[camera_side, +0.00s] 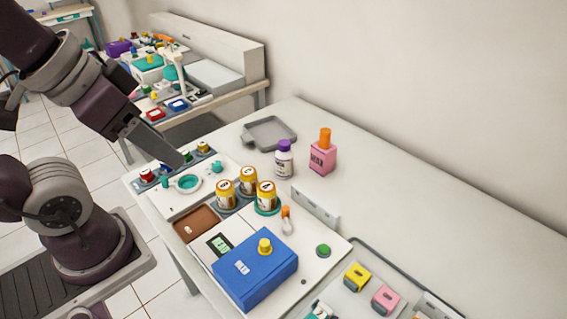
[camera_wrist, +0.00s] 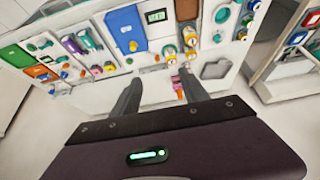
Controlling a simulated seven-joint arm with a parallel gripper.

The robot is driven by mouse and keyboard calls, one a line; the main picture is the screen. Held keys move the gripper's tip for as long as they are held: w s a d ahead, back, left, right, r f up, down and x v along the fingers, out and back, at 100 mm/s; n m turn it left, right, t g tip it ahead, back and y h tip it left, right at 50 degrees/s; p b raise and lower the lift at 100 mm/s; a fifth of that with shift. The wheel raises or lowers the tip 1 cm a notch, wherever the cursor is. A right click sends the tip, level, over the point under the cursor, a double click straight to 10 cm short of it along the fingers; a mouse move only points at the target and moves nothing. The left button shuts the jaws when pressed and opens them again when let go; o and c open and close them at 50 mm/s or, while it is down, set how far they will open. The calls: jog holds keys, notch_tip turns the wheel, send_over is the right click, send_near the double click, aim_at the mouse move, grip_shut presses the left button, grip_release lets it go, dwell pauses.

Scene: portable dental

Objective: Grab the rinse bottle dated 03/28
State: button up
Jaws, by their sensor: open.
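A white bottle with a purple cap (camera_side: 284,162) stands upright on the table near the back, beside a pink square bottle with an orange cap (camera_side: 323,157) marked WAX. Three yellow-and-white jars with orange-rimmed lids (camera_side: 225,195) stand in front of them. No date can be read on any of these, so I cannot tell which one is dated 03/28. My gripper (camera_side: 179,163) is to the left of the bottles, above the left end of the station, holding nothing. In the wrist view my gripper (camera_wrist: 160,84) has its fingers spread apart, with a small pink thing between them.
A blue box with a yellow knob (camera_side: 256,270) sits at the front. A grey empty tray (camera_side: 270,134) lies behind the purple-capped bottle. Yellow (camera_side: 357,277) and pink (camera_side: 385,299) blocks lie at lower right. The table right of the WAX bottle is clear.

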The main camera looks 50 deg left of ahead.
jog(key=w+d+f+n+g+h, duration=0.1)
jog(key=w+d+n+g+h, duration=0.1)
jog(key=w+d+n+h, duration=0.3)
jog(key=w+d+f+n+g+h, duration=0.1)
jog(key=w+d+n+g+h, duration=0.2)
jog(key=w, duration=0.5)
jog(key=n+t+h, duration=0.3)
jog(key=n+t, duration=0.3)
jog(key=n, duration=0.7)
send_over(284, 159)
jog(key=s+d, duration=0.4)
jog(key=d, duration=0.2)
notch_tip(284, 159, down, 10)
jog(key=w+a+f+n+t+y, duration=0.3)
jog(key=a+f+n+t, duration=0.2)
jog(key=a+f+n, duration=0.45)
jog(key=shift+m+g, duration=0.3)
jog(key=shift+m, duration=0.45)
jog(key=w+d+f, duration=0.2)
jog(key=w+f, duration=0.1)
jog(key=w+d+f, duration=0.1)
jog(key=w+f, duration=0.1)
jog(key=shift+d, duration=0.1)
grip_shut()
